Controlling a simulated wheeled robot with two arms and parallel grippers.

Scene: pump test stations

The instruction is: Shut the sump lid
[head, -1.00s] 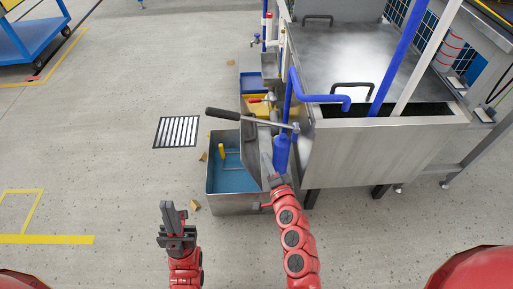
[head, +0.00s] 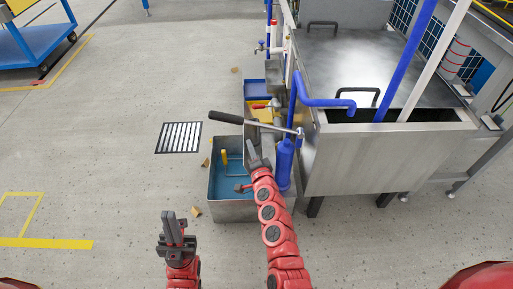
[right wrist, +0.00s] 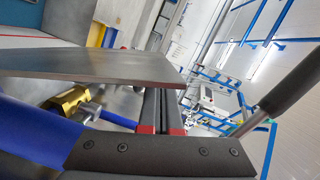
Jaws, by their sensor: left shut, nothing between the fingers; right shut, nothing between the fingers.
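The sump is an open grey box with a blue inside (head: 226,186) on the floor, left of the steel tank. Its grey lid (head: 266,146) stands raised at the sump's right side, partly hidden by my right gripper. In the right wrist view the lid is a flat grey plate (right wrist: 90,65) close in front of the fingers. My right gripper (head: 252,150) is shut and empty, by the lid over the sump's right part; I cannot tell whether it touches. My left gripper (head: 174,226) is shut and empty, above the floor left of the sump's front.
A lever with a dark grip (head: 226,118) reaches across above the sump's back. A blue cylinder (head: 284,163) and the steel tank (head: 385,160) stand close on the right. Yellow and blue bins (head: 254,90) lie behind. The floor left of the sump is mostly clear.

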